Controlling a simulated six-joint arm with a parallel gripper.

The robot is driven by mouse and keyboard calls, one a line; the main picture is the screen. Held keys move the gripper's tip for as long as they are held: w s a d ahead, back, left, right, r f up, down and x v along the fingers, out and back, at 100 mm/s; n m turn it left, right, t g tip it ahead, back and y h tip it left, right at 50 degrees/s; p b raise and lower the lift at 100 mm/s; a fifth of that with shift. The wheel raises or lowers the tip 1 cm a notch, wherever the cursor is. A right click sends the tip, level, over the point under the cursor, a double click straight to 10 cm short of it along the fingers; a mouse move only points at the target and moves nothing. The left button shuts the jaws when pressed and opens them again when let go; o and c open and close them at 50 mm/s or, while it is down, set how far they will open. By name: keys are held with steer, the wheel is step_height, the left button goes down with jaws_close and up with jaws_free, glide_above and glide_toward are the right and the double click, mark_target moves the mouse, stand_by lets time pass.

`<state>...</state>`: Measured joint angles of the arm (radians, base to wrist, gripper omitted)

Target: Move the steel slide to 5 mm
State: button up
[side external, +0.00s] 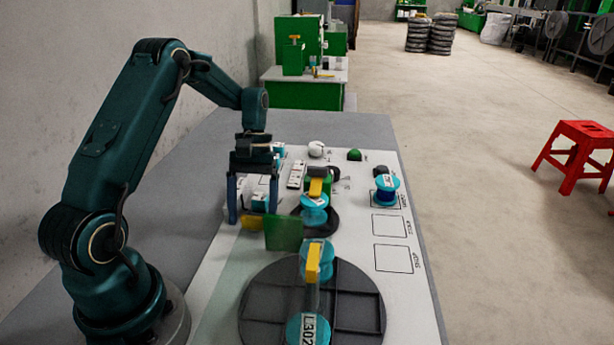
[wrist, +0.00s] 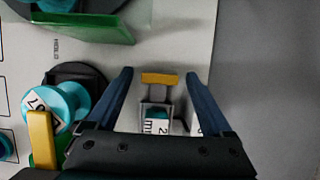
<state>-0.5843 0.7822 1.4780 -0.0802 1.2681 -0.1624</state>
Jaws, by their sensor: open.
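My gripper (side external: 252,215) points down over the white work sheet, its two dark blue fingers apart. In the wrist view, my gripper (wrist: 158,76) has its fingers on either side of a small fixture with a yellow end tab (wrist: 160,79) and a grey stem, probably the steel slide (wrist: 157,93). Gaps show between it and both fingers. A white label (wrist: 157,126) with partly readable print and a teal part lie behind the stem. I cannot read the slide's setting.
A green upright plate (side external: 284,233) stands close to the gripper. Teal spools with yellow parts stand nearby, one spool (wrist: 64,102) left of my fingers. A dark divided round tray (side external: 255,310) lies in front. A blue spool (side external: 386,190) sits at the right; marked squares beside it are empty.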

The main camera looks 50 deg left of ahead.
jaws_close()
steer(key=shift+s+d, duration=1.05)
jaws_free()
steer(key=shift+w+r, duration=0.1)
steer(key=shift+w+a+r, duration=0.15)
steer(key=shift+r, duration=0.1)
steer(key=v, duration=0.7)
steer(key=shift+r, duration=0.15)
